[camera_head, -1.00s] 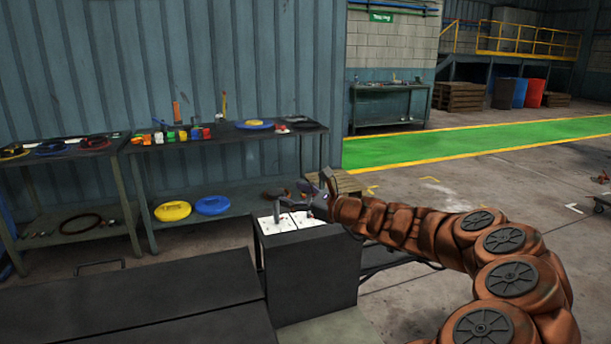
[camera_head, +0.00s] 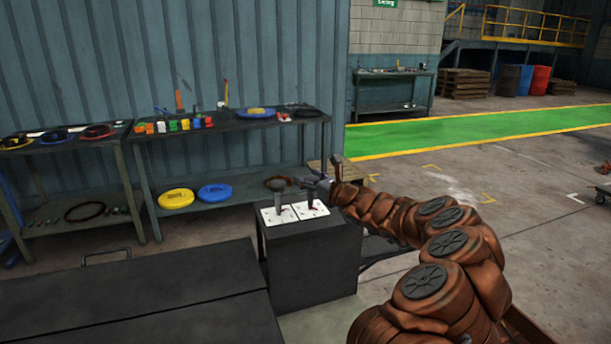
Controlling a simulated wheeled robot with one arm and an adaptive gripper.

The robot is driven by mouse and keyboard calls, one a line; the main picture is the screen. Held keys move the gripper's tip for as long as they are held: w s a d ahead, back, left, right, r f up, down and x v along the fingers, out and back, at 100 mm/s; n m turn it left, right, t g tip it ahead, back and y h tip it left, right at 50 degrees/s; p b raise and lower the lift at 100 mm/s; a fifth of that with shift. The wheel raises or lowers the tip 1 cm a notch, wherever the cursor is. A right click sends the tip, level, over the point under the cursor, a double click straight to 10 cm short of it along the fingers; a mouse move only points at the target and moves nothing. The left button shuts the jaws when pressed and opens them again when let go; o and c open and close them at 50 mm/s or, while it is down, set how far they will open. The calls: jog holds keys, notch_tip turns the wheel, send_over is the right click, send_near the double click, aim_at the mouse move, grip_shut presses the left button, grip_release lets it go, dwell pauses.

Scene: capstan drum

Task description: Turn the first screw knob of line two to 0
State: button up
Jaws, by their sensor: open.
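A black box-shaped pedestal (camera_head: 310,262) stands near the centre of the head view. Two white plates with small markings lie side by side on its top, the left plate (camera_head: 270,217) and the right plate (camera_head: 318,209). An upright grey knob (camera_head: 278,189) with a wider top stands on the left plate. A darker upright knob (camera_head: 311,195) stands on the right plate, partly covered by my gripper. My gripper (camera_head: 305,183) is open at the right knob's upper end, reaching in from the right. I cannot tell whether it touches the knob. The plate markings are too small to read.
Workbenches (camera_head: 235,131) with coloured blocks, a yellow disc (camera_head: 177,198) and a blue disc (camera_head: 214,192) stand behind, along the wall. A low dark surface (camera_head: 120,300) lies at the front left. Open floor with a green walkway (camera_head: 480,127) extends to the right.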

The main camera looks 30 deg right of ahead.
jog(key=shift+w+a, duration=0.1)
jog(key=shift+w, duration=0.5)
jog(key=c, duration=1)
